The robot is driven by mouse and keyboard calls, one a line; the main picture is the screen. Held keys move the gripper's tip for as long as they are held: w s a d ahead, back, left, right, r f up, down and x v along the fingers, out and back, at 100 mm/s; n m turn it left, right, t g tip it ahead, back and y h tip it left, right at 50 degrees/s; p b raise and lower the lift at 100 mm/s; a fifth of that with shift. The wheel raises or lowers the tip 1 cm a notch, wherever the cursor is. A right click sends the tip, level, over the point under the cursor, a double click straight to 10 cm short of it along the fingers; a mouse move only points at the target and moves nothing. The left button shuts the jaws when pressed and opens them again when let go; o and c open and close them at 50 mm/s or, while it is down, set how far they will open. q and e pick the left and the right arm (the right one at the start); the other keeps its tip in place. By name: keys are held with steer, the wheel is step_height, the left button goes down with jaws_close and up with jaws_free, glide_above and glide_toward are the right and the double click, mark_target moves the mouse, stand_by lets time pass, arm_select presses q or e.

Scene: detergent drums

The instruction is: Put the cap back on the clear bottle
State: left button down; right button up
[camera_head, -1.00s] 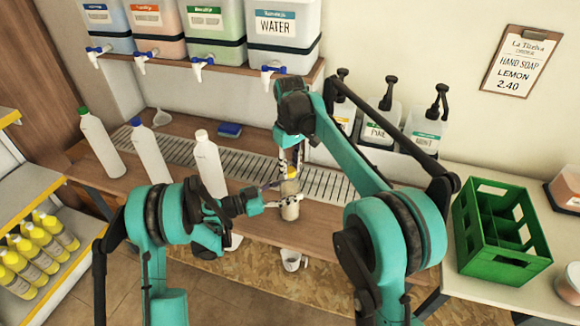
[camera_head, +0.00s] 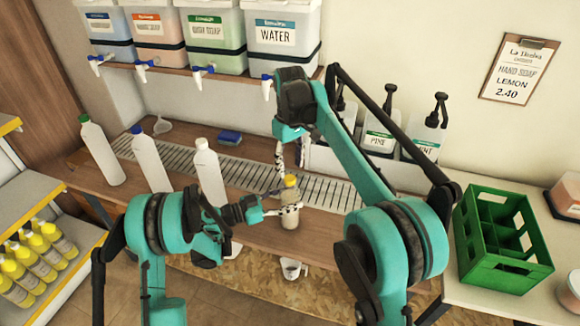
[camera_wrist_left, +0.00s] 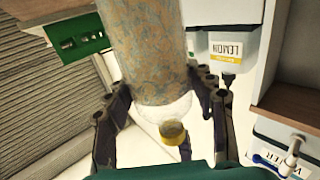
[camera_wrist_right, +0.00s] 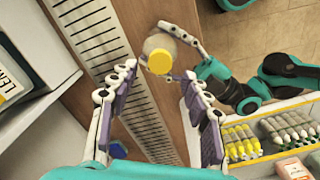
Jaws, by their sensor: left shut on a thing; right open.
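The clear bottle (camera_head: 289,212) stands upright over the wooden counter, cloudy in look. A yellow cap (camera_head: 290,181) sits on its neck; the left wrist view also shows this cap (camera_wrist_left: 172,132) at the neck end. How tightly it is seated cannot be told. My left gripper (camera_head: 283,211) is shut around the bottle's body from the left. My right gripper (camera_head: 279,168) is open and empty, above and just left of the cap. In the right wrist view the cap (camera_wrist_right: 160,62) lies beyond the open fingertips, apart from them.
White bottles, one with a white cap (camera_head: 211,172), stand left of my left gripper. A slotted drain strip (camera_head: 240,168) runs behind. Drums with taps (camera_head: 281,38) hang over the back. Pump bottles (camera_head: 424,138) and a green crate (camera_head: 498,240) are at right. A mug (camera_head: 291,268) is below the counter's edge.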

mark_target(290, 178)
steer(key=shift+c, duration=0.3)
steer(key=shift+r+m, duration=1.4)
steer(key=shift+r, duration=0.4)
steer(key=shift+f, duration=0.1)
steer(key=shift+f, duration=3.95)
steer(key=shift+c, duration=0.3)
jaws_close()
